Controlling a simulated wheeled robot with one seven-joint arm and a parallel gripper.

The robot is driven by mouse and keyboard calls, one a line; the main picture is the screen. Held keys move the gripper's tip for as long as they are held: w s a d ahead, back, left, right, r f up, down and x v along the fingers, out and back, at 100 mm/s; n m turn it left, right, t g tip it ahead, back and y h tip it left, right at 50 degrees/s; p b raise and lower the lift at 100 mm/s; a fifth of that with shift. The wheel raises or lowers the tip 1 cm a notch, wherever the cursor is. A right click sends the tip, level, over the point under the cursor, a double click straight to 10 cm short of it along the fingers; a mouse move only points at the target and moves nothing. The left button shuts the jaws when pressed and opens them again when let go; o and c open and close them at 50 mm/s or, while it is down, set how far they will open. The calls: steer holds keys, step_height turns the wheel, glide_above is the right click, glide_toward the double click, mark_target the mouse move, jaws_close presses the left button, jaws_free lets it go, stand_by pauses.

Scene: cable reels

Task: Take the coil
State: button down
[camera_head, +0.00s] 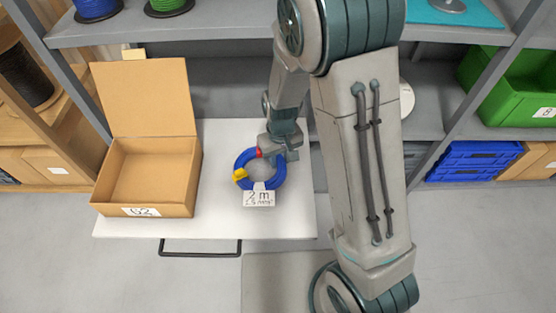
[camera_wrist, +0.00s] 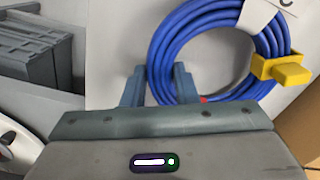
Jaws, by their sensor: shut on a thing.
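The blue cable coil (camera_head: 277,175) is over the white table, right of the open box; I cannot tell whether it touches the tabletop. It carries a yellow clip (camera_head: 240,175), a small red piece and a white tag (camera_head: 259,198) reading "2 m". My gripper (camera_head: 274,146) reaches its far right edge. In the wrist view, the coil (camera_wrist: 165,50) fills the upper right, and one side of its ring passes between the fingers of my gripper (camera_wrist: 158,82), which are shut on it. The clip shows there too (camera_wrist: 283,70).
Grey shelves behind hold blue and green spools, a green bin (camera_head: 505,95) and blue crates (camera_head: 470,160). A black spool (camera_head: 25,75) is at left.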

steer(key=r, duration=0.3)
steer(key=shift+d+p, duration=0.2)
steer(key=shift+p, duration=0.1)
steer(key=s+d+r+p, duration=0.1)
steer(key=s+d+r, duration=0.3)
steer(key=d, duration=0.6)
step_height(320, 180, up, 3)
steer(key=shift+d+f, duration=0.2)
steer(key=shift+d, duration=0.2)
